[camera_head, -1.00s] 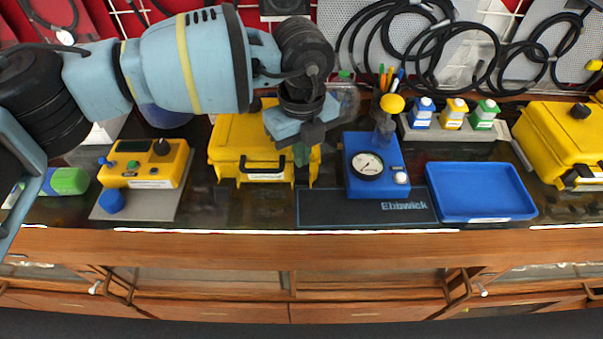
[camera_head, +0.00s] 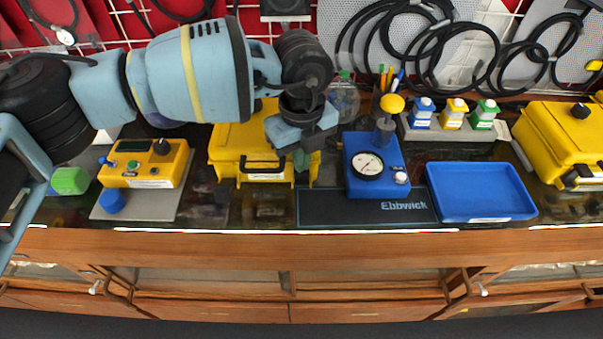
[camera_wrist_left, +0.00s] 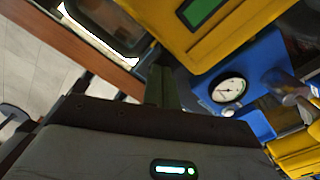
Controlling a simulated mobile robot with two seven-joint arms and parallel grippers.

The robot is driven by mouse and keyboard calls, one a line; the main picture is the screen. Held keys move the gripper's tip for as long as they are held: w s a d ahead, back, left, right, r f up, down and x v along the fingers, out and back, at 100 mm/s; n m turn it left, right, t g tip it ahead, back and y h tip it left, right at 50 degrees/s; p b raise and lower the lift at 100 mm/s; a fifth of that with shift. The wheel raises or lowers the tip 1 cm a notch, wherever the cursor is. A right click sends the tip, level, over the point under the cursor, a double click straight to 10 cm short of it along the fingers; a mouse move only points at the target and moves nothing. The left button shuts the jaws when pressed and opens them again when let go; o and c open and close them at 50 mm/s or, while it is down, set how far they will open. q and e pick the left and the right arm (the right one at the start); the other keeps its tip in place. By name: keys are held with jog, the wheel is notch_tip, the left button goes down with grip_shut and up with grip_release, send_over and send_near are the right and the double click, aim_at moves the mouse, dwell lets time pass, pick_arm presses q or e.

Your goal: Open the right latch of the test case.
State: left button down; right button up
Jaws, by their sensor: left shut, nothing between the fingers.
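The yellow test case (camera_head: 226,152) stands on the bench left of the blue gauge unit, with a black handle (camera_head: 263,163) on its front. A yellow latch tab (camera_head: 314,170) shows at the right of its front. My left gripper (camera_head: 301,160) is over the right front part of the case, its fingers shut and empty beside that tab. Whether they touch it I cannot tell. In the left wrist view the shut fingers (camera_wrist_left: 163,88) are just below a yellow body (camera_wrist_left: 185,35) with a green panel. My wrist hides part of the case's top. My right gripper is not in view.
The blue gauge unit (camera_head: 360,187) stands close right of my gripper. A dark mat (camera_head: 330,206) lies in front, and a blue tray (camera_head: 480,192) is farther right. A yellow control box (camera_head: 125,180) is left. A second yellow case (camera_head: 545,135) stands far right.

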pick_arm(q)
jog(key=shift+s+f, duration=0.1)
jog(key=shift+f, duration=0.25)
